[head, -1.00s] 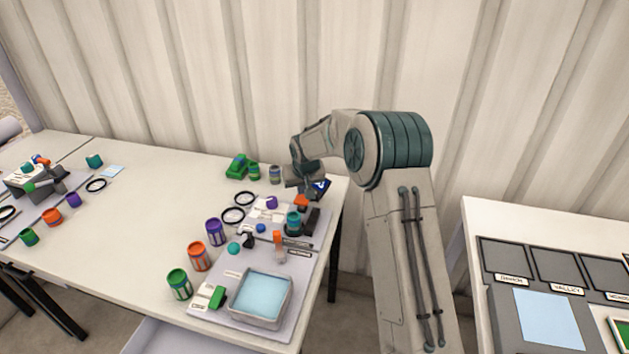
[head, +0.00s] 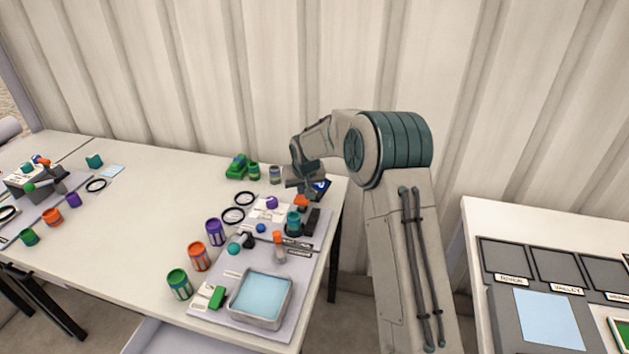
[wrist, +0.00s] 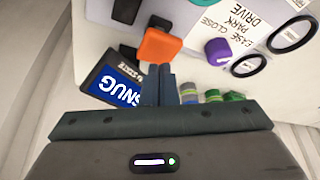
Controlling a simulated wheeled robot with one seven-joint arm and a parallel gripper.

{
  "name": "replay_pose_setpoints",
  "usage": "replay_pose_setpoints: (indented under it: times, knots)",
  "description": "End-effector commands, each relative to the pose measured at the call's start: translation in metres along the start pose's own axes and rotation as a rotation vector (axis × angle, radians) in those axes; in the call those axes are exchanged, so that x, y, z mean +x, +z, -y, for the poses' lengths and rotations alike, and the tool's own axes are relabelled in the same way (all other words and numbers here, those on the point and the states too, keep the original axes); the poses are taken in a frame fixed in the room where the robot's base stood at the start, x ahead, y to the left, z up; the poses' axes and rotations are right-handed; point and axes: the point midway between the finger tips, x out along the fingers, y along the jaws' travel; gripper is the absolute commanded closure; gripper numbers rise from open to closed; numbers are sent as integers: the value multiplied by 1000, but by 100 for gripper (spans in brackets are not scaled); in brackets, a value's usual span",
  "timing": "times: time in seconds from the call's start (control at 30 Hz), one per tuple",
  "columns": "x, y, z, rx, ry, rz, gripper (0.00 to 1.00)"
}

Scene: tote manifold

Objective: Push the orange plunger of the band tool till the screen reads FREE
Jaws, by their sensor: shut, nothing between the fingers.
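The orange plunger (wrist: 160,46) is a rounded orange block beside black parts of the band tool in the wrist view. It also shows as a small orange piece in the head view (head: 301,202). The dark screen with a blue panel (wrist: 117,84) reads SNUG in the wrist view; in the head view the screen (head: 321,186) is partly behind my wrist. My gripper (wrist: 160,70) is shut and empty, its fingertips at the plunger's near edge in the picture. I cannot tell whether they touch it.
A purple knob (wrist: 217,51) stands by a white label reading EASE, CLOSE, PARK, DRIVE. Black rings (head: 233,215) lie to the left. A teal-topped part (head: 293,223) and a black block (head: 312,221) stand close by. Several cans and a water tray (head: 260,299) are nearer.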

Motion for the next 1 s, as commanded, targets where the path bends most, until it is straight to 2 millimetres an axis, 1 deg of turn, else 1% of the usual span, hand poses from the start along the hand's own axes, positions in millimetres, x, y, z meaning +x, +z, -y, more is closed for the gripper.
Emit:
replay_pose_setpoints:
  times: [0.43, 1.0]
  knots:
    - [1, 1, 0, 0, 0, 0, 100]
    - [22, 10, 0, 0, 0, 1, 100]
